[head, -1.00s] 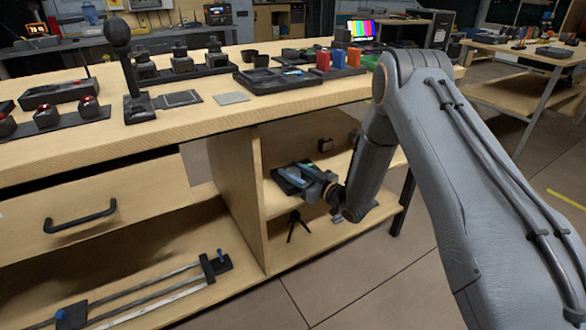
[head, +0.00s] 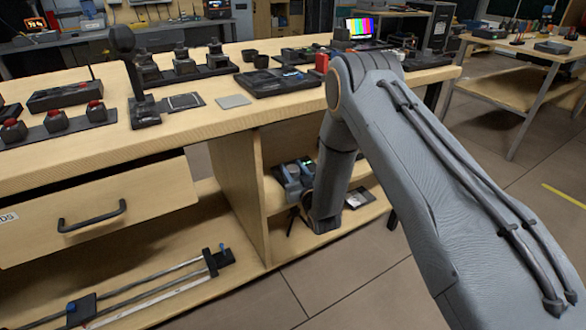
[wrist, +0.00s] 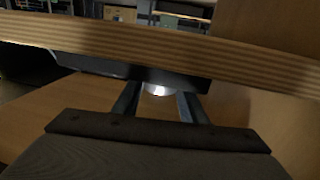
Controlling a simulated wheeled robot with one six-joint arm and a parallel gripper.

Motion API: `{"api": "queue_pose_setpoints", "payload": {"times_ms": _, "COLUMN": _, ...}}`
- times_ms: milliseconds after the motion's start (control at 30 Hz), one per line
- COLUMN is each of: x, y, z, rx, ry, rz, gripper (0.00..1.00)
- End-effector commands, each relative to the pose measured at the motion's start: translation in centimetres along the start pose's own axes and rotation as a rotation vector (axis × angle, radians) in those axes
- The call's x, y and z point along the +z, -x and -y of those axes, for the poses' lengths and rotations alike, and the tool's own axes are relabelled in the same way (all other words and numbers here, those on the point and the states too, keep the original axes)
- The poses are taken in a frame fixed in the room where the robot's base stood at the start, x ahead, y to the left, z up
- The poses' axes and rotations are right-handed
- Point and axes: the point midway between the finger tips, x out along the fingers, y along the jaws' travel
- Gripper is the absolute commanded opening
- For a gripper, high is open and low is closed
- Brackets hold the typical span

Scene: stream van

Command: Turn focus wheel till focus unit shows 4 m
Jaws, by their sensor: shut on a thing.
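In the wrist view a pale silver round part, which looks like the focus wheel (wrist: 157,89), sits between the two fingers of my gripper (wrist: 157,104). The fingers are shut on it. A dark flat body behind it, apparently the focus unit (wrist: 110,70), is partly hidden by a wooden edge. In the head view my gripper (head: 293,180) is inside the open shelf bay under the bench, largely hidden by my arm. A small green glow (head: 308,161) shows behind it. No distance reading is legible in either view.
The bench top (head: 200,121) overhangs the bay, and a wooden upright (head: 240,195) stands close to the left of my gripper. An open drawer (head: 100,215) juts out farther left. A flat dark item (head: 358,198) lies on the lower shelf (head: 335,228). Floor at front is clear.

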Motion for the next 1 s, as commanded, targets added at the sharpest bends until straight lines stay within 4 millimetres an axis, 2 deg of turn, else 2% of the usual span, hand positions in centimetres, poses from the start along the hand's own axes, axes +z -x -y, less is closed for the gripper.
{"api": "queue_pose_setpoints", "payload": {"times_ms": 233, "x": -0.1, "y": -0.1, "z": -0.2, "rx": 0.002, "ry": 0.001, "rz": -0.002, "gripper": 0.16}}
{"api": "queue_pose_setpoints", "payload": {"times_ms": 267, "x": -0.1, "y": -0.1, "z": -0.2, "rx": 0.002, "ry": 0.001, "rz": -0.002, "gripper": 0.43}}
{"api": "queue_pose_setpoints", "payload": {"times_ms": 333, "x": -0.1, "y": -0.1, "z": -0.1, "rx": 0.002, "ry": 0.0, "rz": -0.002, "gripper": 0.55}}
{"api": "queue_pose_setpoints", "payload": {"times_ms": 667, "x": 0.0, "y": 0.1, "z": 0.0, "rx": -0.001, "ry": 0.0, "rz": -0.001, "gripper": 0.56}}
{"api": "queue_pose_setpoints", "payload": {"times_ms": 767, "x": 0.0, "y": 1.0, "z": 0.0, "rx": -0.001, "ry": 0.0, "rz": 0.002, "gripper": 0.56}}
{"api": "queue_pose_setpoints", "payload": {"times_ms": 1000, "x": 0.0, "y": 4.9, "z": -0.1, "rx": 0.001, "ry": -0.001, "rz": 0.001, "gripper": 0.56}}
